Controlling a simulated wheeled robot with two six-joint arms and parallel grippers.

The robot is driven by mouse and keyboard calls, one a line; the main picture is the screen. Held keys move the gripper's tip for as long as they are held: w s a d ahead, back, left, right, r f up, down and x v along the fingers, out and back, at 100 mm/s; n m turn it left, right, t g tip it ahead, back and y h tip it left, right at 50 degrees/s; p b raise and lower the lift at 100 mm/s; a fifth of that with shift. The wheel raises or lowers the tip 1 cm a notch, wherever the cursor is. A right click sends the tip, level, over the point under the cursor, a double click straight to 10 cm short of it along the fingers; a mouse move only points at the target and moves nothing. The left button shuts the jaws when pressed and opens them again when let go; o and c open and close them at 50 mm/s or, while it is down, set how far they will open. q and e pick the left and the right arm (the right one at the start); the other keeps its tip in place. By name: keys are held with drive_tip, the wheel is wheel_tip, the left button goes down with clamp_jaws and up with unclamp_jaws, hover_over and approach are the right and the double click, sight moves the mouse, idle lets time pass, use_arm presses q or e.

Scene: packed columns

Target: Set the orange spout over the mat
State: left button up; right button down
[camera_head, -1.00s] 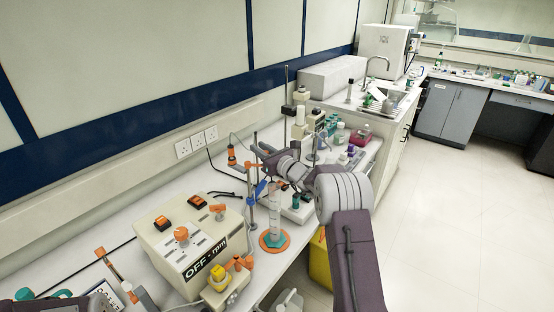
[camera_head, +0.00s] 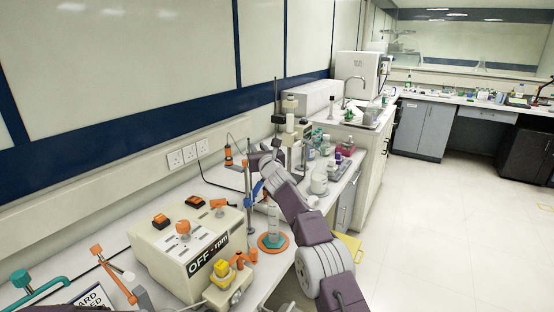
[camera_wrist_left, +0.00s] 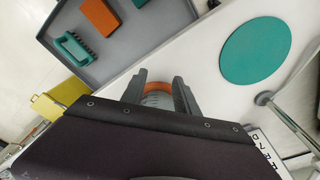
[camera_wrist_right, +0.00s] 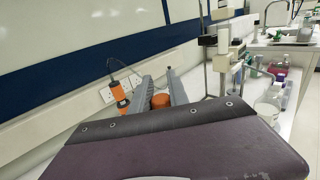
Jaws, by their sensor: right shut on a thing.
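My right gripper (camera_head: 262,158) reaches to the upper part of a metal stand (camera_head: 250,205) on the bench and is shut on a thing. In the right wrist view a small round orange piece, which looks like the orange spout (camera_wrist_right: 160,101), lies between its fingers; the contact is partly hidden. A flat round teal mat (camera_wrist_left: 255,50) lies on the white bench in the left wrist view. My left gripper (camera_wrist_left: 159,76) points down with its fingers apart. An orange-rimmed object with scale marks (camera_wrist_left: 158,88) shows between them, seemingly below.
A beige control box (camera_head: 188,240) stands left of the stand. A clear cylinder (camera_head: 274,218) on a teal foot with an orange ring is close to the stand's base. Several bottles stand beyond. A grey tray (camera_wrist_left: 165,28) holds orange and green items.

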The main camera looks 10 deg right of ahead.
use_arm(q)
drive_tip(key=shift+s+a+f+b, duration=0.15)
drive_tip(key=shift+f+b, duration=0.45)
drive_tip(key=shift+f, duration=0.3)
use_arm(e)
drive_tip(key=shift+s+a+f+m+h, duration=0.15)
drive_tip(key=shift+s+m+h, duration=0.2)
drive_tip(key=shift+h, duration=0.35)
drive_tip(key=shift+w, duration=0.1)
drive_tip(key=c, duration=1.3)
unclamp_jaws()
drive_tip(key=shift+o, duration=0.2)
